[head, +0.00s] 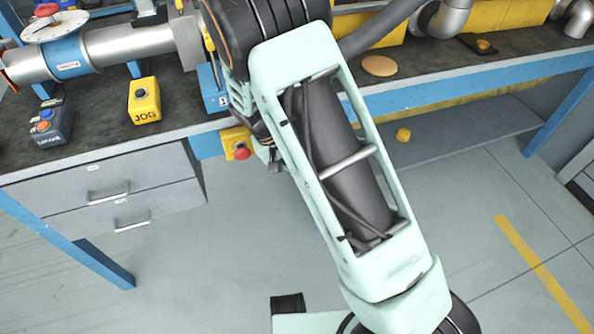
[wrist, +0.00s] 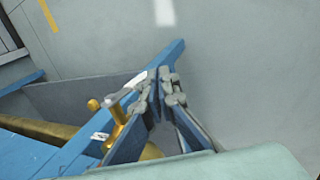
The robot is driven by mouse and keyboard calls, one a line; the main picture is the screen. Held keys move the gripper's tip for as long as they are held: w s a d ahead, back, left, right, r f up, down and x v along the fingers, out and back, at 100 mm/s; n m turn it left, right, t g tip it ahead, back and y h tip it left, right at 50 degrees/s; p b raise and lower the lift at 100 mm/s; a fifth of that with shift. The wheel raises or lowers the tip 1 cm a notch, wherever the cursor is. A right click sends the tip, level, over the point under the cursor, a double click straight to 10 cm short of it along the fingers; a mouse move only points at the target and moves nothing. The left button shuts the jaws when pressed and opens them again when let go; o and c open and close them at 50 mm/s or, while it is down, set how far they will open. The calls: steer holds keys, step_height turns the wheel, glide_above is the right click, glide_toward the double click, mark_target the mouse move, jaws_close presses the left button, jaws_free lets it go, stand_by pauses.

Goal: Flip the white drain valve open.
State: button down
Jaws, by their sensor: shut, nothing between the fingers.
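In the wrist view a brass drain fitting (wrist: 117,122) hangs at the blue bench edge, with a pale, whitish lever (wrist: 124,92) at its end that looks like the drain valve's handle. My gripper (wrist: 160,84) is shut and empty. Its fingers are just right of the lever in the picture; whether they touch it I cannot tell. In the head view my arm covers this area, so the valve and my fingers cannot be made out there.
The dark bench top (head: 450,65) carries a yellow JOG box (head: 144,101), a grey button box (head: 51,125) and a steel pipe (head: 130,42). A red stop button (head: 242,153) sits under the bench edge. A low shelf (head: 465,130) lies behind my arm. The floor in front is clear.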

steer(key=v, duration=1.1)
steer(key=shift+a+r, duration=0.2)
steer(key=shift+r, duration=0.15)
